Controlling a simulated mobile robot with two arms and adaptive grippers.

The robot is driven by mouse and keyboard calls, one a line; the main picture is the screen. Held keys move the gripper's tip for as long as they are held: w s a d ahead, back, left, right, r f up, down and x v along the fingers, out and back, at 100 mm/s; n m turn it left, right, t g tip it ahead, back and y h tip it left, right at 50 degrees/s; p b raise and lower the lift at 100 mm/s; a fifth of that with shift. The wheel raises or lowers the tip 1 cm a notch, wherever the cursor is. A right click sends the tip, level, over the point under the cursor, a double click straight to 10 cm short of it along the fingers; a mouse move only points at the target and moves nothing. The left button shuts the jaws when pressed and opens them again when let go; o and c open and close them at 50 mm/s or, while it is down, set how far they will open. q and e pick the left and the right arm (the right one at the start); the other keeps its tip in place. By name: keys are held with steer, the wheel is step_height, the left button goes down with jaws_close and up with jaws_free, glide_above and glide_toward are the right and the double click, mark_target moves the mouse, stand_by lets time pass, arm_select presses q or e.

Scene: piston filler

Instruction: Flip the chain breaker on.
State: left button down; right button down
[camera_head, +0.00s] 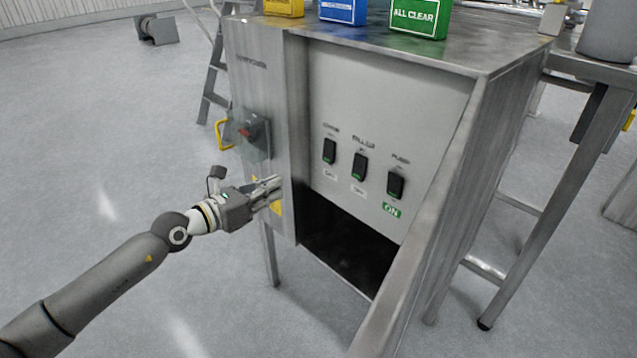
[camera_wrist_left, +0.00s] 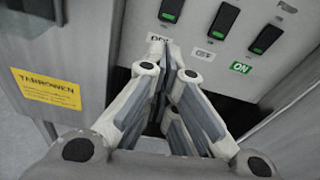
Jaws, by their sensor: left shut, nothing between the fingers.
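The chain breaker (camera_head: 329,151) is the leftmost of three black rocker switches on the grey panel. A white tag below it appears to read OFF. In the left wrist view the chain breaker (camera_wrist_left: 170,10) is at the top edge, partly cut off. My left gripper (camera_head: 277,187) is shut and empty, lower left of the chain breaker and apart from it. In the left wrist view the gripper's fingertips (camera_wrist_left: 170,60) point towards the panel and partly hide the chain tag. My right gripper is in neither view.
The filler breaker (camera_head: 359,167) has a white tag; the pump breaker (camera_head: 395,186) has a green ON tag. A dark opening (camera_head: 345,250) lies below. Yellow, blue and green signs (camera_head: 419,18) stand on top.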

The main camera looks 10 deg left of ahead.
mark_target(329, 152)
arm_select(q)
steer(key=shift+s+d+r+m, duration=0.2)
steer(key=shift+r+m, duration=0.25)
steer(key=shift+m, duration=0.25)
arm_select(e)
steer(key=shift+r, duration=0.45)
